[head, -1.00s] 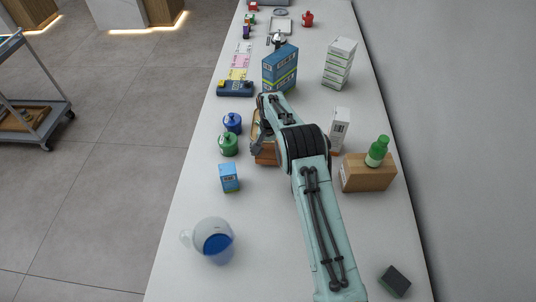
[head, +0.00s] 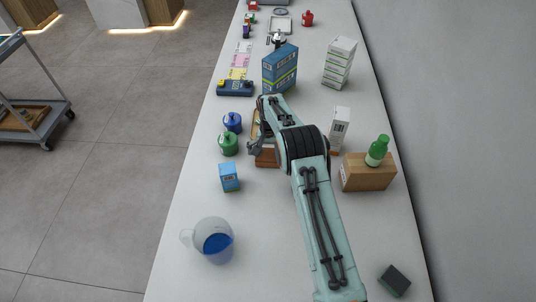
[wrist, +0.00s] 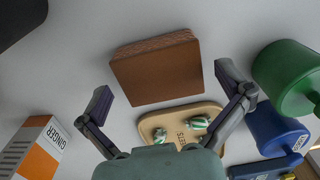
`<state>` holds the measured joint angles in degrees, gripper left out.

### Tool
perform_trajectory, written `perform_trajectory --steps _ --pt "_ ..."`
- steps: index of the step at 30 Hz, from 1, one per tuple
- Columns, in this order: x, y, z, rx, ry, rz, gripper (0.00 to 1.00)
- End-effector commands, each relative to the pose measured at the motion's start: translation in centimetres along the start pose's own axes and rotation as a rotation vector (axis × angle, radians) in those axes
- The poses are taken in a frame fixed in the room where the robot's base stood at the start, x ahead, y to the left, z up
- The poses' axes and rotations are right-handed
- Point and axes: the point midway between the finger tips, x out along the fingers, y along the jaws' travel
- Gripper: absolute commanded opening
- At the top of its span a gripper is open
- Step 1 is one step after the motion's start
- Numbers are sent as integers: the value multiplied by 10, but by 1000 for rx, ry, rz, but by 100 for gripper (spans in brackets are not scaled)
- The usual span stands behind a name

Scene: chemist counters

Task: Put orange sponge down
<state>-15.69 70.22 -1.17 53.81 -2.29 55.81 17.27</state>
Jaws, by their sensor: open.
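The orange sponge (wrist: 157,72), a brownish-orange block with a ridged edge, lies on the white counter between my fingers in the wrist view. In the head view my gripper (head: 258,146) is partly hidden by my arm.
A tan tray (wrist: 150,127) with green-and-white sweets lies close beside the sponge. Green (head: 228,144) and blue (head: 232,122) bottles stand to its left. A ginger box (head: 339,128) and a cardboard box (head: 368,173) stand right. Bare counter lies nearer, around the jug (head: 214,242).

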Motion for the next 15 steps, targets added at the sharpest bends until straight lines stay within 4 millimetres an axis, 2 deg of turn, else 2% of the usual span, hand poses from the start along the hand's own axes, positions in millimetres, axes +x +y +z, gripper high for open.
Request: perform_trajectory --steps 9,15 --pt "-71 0 -1 0 4 -1 100" --pt "-104 0 -1 0 3 -1 100"
